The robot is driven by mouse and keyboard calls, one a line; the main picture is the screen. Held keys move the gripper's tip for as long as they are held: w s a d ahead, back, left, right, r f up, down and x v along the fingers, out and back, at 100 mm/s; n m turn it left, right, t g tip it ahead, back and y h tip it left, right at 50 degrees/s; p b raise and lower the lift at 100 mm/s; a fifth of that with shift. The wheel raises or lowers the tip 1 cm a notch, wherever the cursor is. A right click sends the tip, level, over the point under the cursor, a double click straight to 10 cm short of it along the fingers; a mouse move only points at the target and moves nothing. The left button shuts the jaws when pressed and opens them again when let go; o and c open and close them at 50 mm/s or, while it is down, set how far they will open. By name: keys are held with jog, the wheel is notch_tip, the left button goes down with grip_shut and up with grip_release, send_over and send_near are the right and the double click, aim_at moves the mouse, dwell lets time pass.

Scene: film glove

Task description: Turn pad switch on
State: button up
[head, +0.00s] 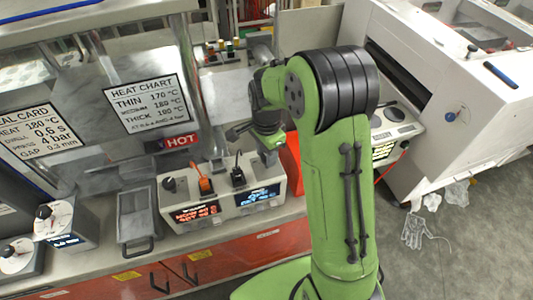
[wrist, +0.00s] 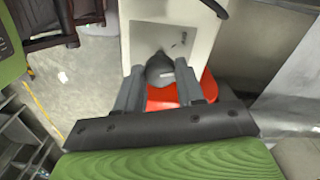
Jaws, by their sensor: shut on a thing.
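A pale control box (head: 223,203) stands on the bench, with an orange lever (head: 204,183), a black lever (head: 238,175), a dark knob (head: 169,185) and two lit displays, one orange and one blue. I cannot tell which control is the pad switch. My gripper (head: 267,160) is at the right end of this box, partly hidden by my arm. In the wrist view my gripper's (wrist: 159,82) two grey fingers are shut on a dark grey piece (wrist: 160,66) in front of a pale panel (wrist: 150,20). The contact itself is partly hidden.
A red bin (head: 291,163) stands just behind the box's right end. A metal tray (head: 137,216) and a dial unit (head: 66,222) are to the left. A large white machine (head: 459,120) stands at right. A glove (head: 414,231) lies on the floor.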

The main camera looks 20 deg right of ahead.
jog(key=m+b, duration=0.1)
jog(key=m, duration=0.5)
jog(key=m+b, duration=0.1)
jog(key=m, duration=0.5)
jog(key=shift+d+b, duration=0.1)
jog(key=shift+b, duration=0.3)
jog(key=shift+m, duration=0.3)
jog(key=o, duration=1)
jog(key=shift+o, duration=0.2)
notch_tip(320, 180, up, 16)
jog(key=p, duration=0.2)
jog(key=shift+f, duration=0.15)
